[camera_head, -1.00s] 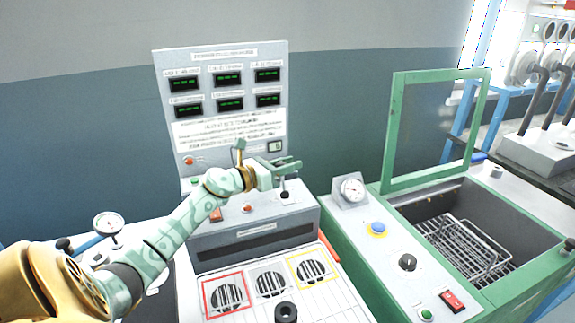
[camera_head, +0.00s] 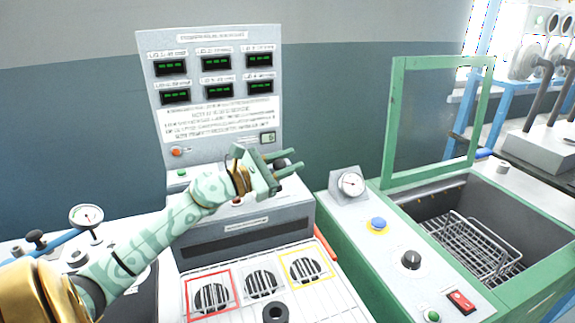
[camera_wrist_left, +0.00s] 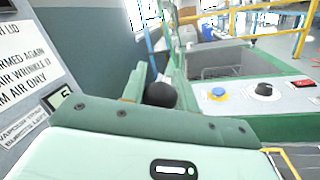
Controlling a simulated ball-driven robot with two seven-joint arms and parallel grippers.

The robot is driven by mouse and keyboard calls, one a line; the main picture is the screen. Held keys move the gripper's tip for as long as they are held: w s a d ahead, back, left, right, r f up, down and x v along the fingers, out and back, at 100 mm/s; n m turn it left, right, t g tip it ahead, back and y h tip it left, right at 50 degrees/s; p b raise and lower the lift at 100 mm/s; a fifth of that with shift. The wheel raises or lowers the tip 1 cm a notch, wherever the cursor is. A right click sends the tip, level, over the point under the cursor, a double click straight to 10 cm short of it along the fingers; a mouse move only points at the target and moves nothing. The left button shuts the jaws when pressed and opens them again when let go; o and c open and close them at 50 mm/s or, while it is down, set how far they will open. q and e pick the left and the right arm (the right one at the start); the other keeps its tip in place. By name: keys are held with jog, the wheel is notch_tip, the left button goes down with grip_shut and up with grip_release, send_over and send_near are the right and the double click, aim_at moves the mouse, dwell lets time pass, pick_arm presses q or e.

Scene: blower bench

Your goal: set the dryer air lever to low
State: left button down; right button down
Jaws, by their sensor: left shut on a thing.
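The air lever's black ball knob (camera_head: 281,163) stands at the right end of the control deck, below the upright panel. My left gripper (camera_head: 286,172) is at the lever and shut on it. In the left wrist view the dark round knob (camera_wrist_left: 160,95) shows between the fingers, just beyond the gripper's body. The lever's shaft and its base are hidden behind the gripper, so its exact angle cannot be told. My right gripper is not in view.
The panel (camera_head: 207,38) with several green displays rises behind the deck. A small display (camera_head: 267,138) is near the lever. Front vents have a red frame (camera_head: 188,300) and a yellow frame (camera_head: 325,278). A green-framed bin with a wire basket (camera_head: 470,245) is at right.

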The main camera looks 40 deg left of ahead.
pick_arm(q)
jog(key=shift+s+d+f, duration=0.2)
jog(key=shift+d, duration=0.25)
dwell(0.3)
jog(key=c, duration=1.1)
grip_release()
jog(key=shift+s, duration=0.1)
jog(key=v, duration=1.6)
jog(key=shift+s, duration=0.1)
